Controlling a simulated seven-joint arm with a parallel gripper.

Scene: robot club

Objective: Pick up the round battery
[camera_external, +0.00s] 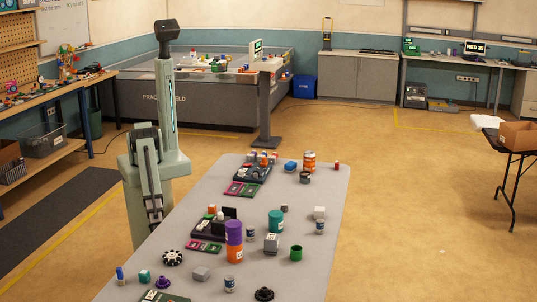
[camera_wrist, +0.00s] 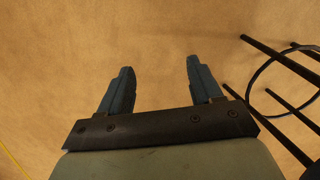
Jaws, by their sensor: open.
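My gripper (camera_wrist: 160,66) is open and empty in the wrist view, with its two dark blue fingers apart over bare floor. In the external view my arm stands at the left edge of the table, and I cannot make out the fingers. No round battery is clear to me. Small white-and-dark cylinders stand upright on the table: one at the front (camera_external: 230,284), one in the middle (camera_external: 251,233) and one at the right (camera_external: 320,227). A small red cylinder (camera_external: 336,165) stands at the far right. I cannot tell which of them is a battery.
The grey table (camera_external: 318,262) also holds a purple-and-orange stack (camera_external: 234,241), a teal cylinder (camera_external: 275,221), a green cup (camera_external: 296,253), grey blocks, black wheels and dark trays. Its right front is clear. Dark bars (camera_wrist: 275,70) cross the wrist view's right side.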

